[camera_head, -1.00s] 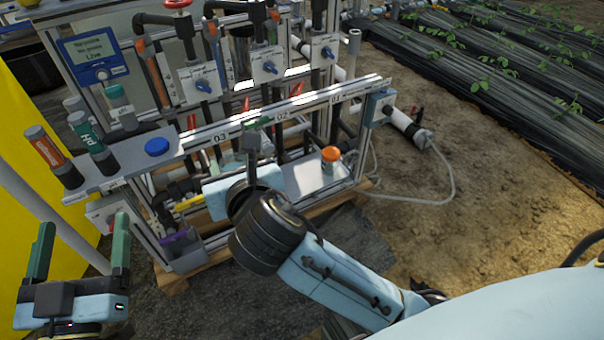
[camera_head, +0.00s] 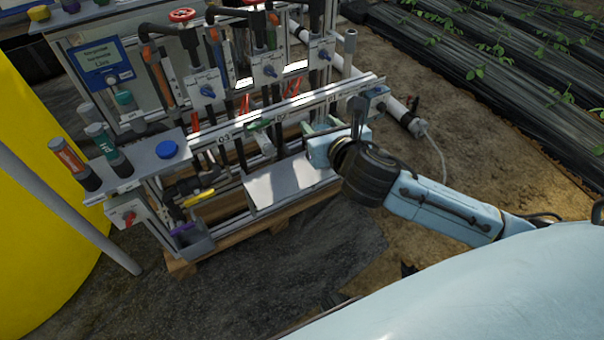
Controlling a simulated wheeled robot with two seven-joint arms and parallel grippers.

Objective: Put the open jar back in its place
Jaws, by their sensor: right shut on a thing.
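My right gripper (camera_head: 321,127) is over the right end of the white shelf (camera_head: 282,187), low on the skid's front. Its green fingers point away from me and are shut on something. The open jar does not show clearly; whatever is between the fingers is mostly hidden by the gripper body and wrist. The orange-topped container seen earlier on this shelf is now hidden behind my gripper. A round blue cap (camera_head: 166,149) lies on the grey upper ledge (camera_head: 150,170) at the left. My left gripper is not in view.
Orange-labelled (camera_head: 70,160) and green-labelled (camera_head: 104,145) cylinders stand left of the blue cap. The front rail (camera_head: 290,110), valves and pipes stand close behind my right gripper. The visible left part of the shelf is bare.

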